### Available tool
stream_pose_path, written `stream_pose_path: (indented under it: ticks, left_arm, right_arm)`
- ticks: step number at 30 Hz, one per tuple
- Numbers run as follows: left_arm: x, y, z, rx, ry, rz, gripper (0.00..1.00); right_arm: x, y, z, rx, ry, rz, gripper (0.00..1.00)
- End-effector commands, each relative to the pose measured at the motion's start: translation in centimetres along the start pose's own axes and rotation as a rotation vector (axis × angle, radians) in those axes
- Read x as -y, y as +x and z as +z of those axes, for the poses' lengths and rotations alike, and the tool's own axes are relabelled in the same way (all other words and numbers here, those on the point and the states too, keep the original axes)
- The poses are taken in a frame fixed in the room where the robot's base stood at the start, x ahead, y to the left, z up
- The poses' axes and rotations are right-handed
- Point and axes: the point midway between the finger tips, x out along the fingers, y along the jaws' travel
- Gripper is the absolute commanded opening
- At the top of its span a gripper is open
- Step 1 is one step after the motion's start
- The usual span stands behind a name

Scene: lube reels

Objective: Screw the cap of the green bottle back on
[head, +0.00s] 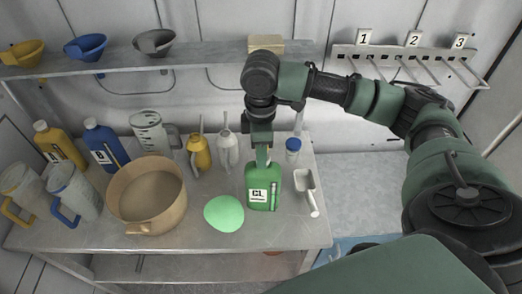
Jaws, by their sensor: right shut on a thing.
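The green bottle (264,190) stands upright on the table, with a white label marked CL on its front. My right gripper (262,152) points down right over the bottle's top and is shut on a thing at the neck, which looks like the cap. The fingers hide most of the cap and neck, so I cannot tell how the cap sits on the bottle. My left gripper is not in view.
A large tan pot (147,193), yellow bottle (60,144), blue bottle (104,147) and jugs fill the left side.

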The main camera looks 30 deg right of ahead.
Motion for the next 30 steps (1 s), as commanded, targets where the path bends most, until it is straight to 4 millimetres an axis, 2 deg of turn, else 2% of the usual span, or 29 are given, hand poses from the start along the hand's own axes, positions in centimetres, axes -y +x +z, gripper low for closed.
stream_pose_path:
  ticks: [5, 15, 26, 30]
  left_arm:
    - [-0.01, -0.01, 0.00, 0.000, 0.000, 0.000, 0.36]
    - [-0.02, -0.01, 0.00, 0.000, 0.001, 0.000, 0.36]
    - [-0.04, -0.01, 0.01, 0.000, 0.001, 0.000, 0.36]
    - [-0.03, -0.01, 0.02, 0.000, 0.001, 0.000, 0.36]
  right_arm:
    - [-0.03, -0.04, -0.01, -0.001, 0.024, 0.001, 0.00]
    - [-0.20, 0.03, 0.03, 0.000, 0.423, 0.000, 0.00]
    - [-0.26, 0.00, 0.05, 0.000, 0.465, 0.001, 0.00]
    - [-0.28, 0.06, 0.09, -0.001, 0.615, 0.000, 0.00]
